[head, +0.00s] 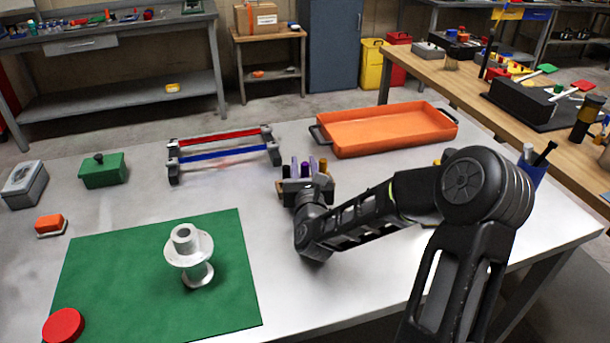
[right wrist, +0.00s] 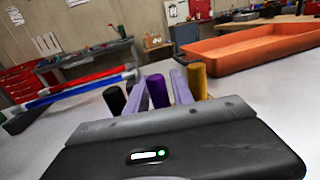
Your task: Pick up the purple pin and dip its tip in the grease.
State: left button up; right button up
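The purple pin (right wrist: 156,90) stands upright in the right wrist view, between a black pin (right wrist: 113,98) and a brown-yellow pin (right wrist: 197,80). My right gripper (right wrist: 159,85) has its two pale fingers apart, one on each side of the purple pin. A small gap shows at the right finger; I cannot tell whether the left one touches. In the head view my right gripper (head: 304,165) is at the pins, with the purple pin (head: 304,168) between its fingers. The pins' lower ends and support are hidden. I cannot identify the grease. My left gripper is out of view.
An orange tray (head: 385,148) lies behind the pins, right. A rack with red and blue bars (head: 222,155) is left of them. A white spool (head: 187,245) stands on a green mat (head: 100,260). Green (head: 104,176) and grey (head: 22,184) boxes sit far left.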

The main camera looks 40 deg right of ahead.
jog(key=shift+c, duration=0.4)
grip_shut()
jog(key=shift+r, duration=0.1)
notch_tip(320, 180, up, 10)
jog(key=p, duration=0.1)
dwell(0.5)
jog(key=shift+a, duration=0.1)
dwell(0.4)
